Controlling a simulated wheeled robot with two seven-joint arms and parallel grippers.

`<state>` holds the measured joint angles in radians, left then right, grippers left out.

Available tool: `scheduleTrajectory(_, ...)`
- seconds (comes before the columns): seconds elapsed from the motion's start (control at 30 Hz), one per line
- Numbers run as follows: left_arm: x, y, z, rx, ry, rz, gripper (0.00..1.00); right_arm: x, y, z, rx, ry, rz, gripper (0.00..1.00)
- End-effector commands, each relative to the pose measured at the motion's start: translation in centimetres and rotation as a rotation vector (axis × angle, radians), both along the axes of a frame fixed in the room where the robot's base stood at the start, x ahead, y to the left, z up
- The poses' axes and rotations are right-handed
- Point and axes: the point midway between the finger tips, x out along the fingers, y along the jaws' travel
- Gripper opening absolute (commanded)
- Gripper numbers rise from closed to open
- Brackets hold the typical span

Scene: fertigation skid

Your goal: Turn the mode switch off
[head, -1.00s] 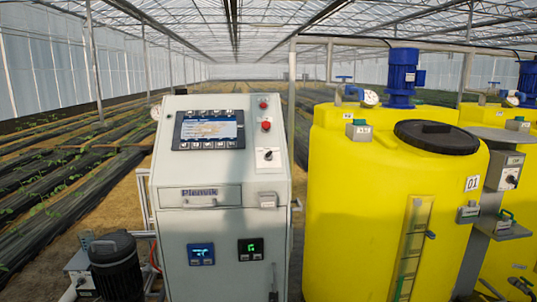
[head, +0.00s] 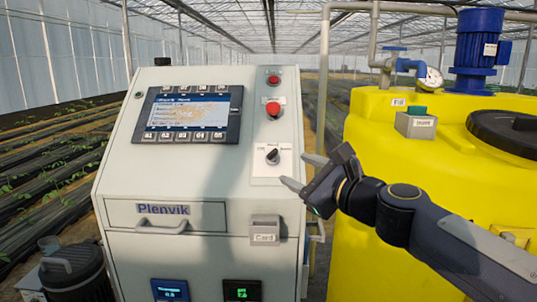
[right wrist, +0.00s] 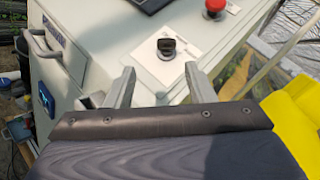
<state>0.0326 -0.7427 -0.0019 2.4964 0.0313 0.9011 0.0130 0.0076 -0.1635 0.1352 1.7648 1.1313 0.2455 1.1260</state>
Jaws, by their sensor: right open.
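The mode switch (head: 272,157) is a black rotary knob on a white label plate, on the sloped upper front of the grey cabinet (head: 200,188). Its pointer looks tilted up, and the small label text around it is too small to read surely. My right gripper (head: 296,170) is open just to the right of the knob, its two fingers pointing left toward it. In the right wrist view the knob (right wrist: 168,47) shows ahead, between and beyond the two spread fingertips (right wrist: 160,72), not touched. My left gripper is not in view.
Above the switch are a red mushroom button (head: 273,109) and a smaller red button (head: 273,79). A display panel (head: 187,113) is to the left. A card holder (head: 265,230) is below. A yellow tank (head: 375,140) stands close behind my right arm.

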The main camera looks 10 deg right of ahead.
Motion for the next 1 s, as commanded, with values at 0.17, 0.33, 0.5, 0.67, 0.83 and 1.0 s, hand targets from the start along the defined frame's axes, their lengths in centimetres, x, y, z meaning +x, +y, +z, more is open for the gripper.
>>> scheduleTrajectory(0.17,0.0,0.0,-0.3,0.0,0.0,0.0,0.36,1.4,0.1,0.4,0.072,0.01,-0.015,0.49)
scheduleTrajectory(0.33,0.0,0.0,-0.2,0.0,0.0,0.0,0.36,3.7,1.0,0.3,0.071,0.012,-0.013,0.49)
scheduleTrajectory(0.5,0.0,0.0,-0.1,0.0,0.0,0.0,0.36,6.2,1.9,0.4,0.068,0.011,-0.013,0.49)
scheduleTrajectory(0.67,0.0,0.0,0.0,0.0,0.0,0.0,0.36,7.6,2.4,0.4,0.068,0.009,-0.014,0.49)
scheduleTrajectory(0.83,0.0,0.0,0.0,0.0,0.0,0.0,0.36,8.0,2.6,0.4,0.067,0.009,-0.014,0.49)
scheduleTrajectory(1.0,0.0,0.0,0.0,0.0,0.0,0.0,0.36,8.0,2.6,0.4,0.066,0.008,-0.014,0.48)
